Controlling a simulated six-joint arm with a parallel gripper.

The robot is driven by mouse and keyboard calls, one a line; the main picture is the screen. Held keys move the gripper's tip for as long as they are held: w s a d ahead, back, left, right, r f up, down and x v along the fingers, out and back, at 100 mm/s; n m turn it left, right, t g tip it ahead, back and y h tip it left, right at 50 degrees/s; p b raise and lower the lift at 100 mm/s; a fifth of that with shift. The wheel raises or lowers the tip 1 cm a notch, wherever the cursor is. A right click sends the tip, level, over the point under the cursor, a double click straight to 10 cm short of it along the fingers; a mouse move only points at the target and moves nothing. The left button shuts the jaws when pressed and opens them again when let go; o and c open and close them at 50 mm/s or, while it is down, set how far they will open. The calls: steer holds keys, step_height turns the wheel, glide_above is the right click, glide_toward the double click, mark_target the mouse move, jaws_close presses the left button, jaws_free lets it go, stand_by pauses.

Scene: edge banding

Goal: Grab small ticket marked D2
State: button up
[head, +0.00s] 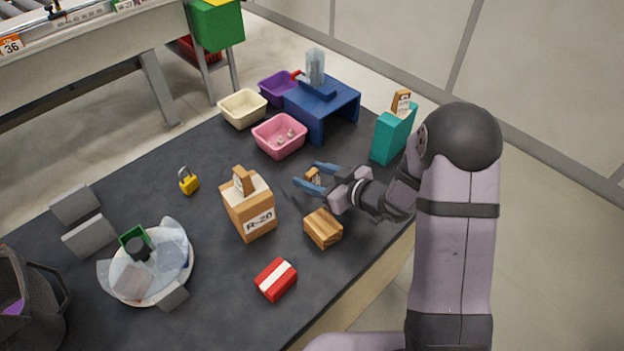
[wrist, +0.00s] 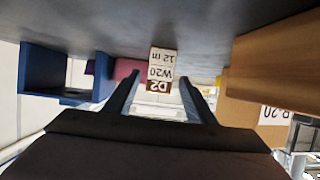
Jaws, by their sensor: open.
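The small ticket marked D2 (wrist: 162,66) has a brown band reading "D2" and white parts reading "W20" and "12 m"; the text is upside down in the wrist view. In the head view it is a small brown and white piece (head: 313,176) on the dark table. My gripper (head: 311,178) is open, its two blue fingers low over the table with the ticket between them. In the wrist view my gripper (wrist: 160,79) has one finger on each side of the ticket, with gaps visible. Its jaws do not hold it.
A cardboard box marked R-20 (head: 250,213) stands left of my gripper, and a wooden block (head: 323,229) lies close in front. A teal holder (head: 393,134) stands behind right. A pink bin (head: 280,137) and blue stand (head: 322,98) are behind.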

steer(key=shift+p+x, duration=0.6)
steer(key=shift+x, duration=2)
steer(key=shift+d+f, duration=0.1)
steer(key=shift+d, duration=0.05)
steer(key=c, duration=1.1)
